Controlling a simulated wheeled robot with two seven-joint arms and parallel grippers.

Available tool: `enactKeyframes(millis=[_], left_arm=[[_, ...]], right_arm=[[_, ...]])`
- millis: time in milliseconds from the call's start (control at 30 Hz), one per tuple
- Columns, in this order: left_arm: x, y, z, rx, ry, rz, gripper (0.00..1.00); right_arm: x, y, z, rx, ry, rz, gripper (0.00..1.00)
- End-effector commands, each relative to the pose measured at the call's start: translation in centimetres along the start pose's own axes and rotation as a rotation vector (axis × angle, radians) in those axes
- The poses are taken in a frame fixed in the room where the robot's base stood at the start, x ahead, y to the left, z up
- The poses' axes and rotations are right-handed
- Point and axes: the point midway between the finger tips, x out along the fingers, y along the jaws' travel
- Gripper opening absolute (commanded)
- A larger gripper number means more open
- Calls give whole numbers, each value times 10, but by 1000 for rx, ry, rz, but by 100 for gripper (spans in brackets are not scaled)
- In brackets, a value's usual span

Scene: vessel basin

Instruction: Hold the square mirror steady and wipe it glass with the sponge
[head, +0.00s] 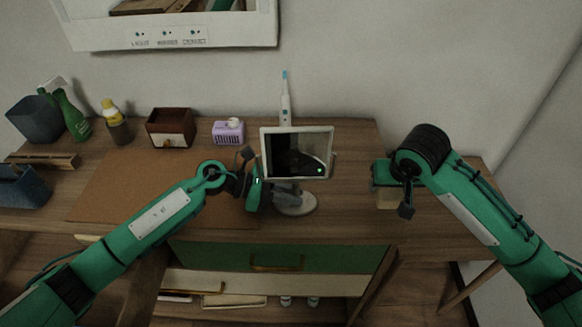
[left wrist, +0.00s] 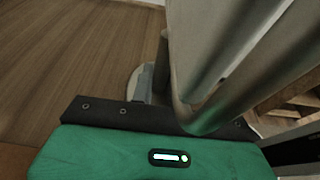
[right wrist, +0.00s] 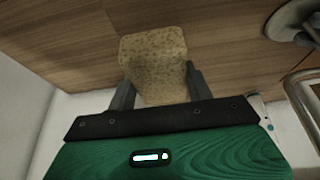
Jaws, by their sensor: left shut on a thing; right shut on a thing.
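The square mirror (head: 296,153) stands upright on a round stand base (head: 296,203) near the middle of the table, its dark glass showing a reflection. My left gripper (head: 257,185) is at the mirror's lower left edge and is shut on it; the mirror frame fills much of the left wrist view (left wrist: 230,60). My right gripper (right wrist: 160,90) is shut on a tan speckled sponge (right wrist: 153,58), held between its fingers. In the head view my right gripper (head: 385,180) is right of the mirror, apart from it; the sponge (head: 386,199) shows partly below it.
A toothbrush (head: 285,105) stands behind the mirror. A purple box (head: 228,131), a brown drawer box (head: 170,128), bottles (head: 116,125) and a dark bin (head: 36,118) line the table's back left. The table between mirror and right gripper is clear.

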Motion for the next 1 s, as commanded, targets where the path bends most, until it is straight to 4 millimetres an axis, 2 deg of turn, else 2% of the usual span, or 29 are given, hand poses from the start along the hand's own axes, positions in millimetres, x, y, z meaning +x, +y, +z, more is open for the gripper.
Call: enactKeyframes(millis=[500,600,667,767,900,1000], left_arm=[[0,0,0,0,0,1,3],[0,0,0,0,0,1,3],[0,0,0,0,0,1,3],[0,0,0,0,0,0,3],[0,0,0,0,0,0,3],[0,0,0,0,1,0,3]], right_arm=[[0,0,0,-1,0,0,31],[-3,-8,2,-13,7,0,31],[-7,-18,4,-30,18,1,31],[-20,-48,12,-82,49,2,31],[-53,-98,29,-187,123,13,31],[-54,-127,40,-256,172,20,31]])
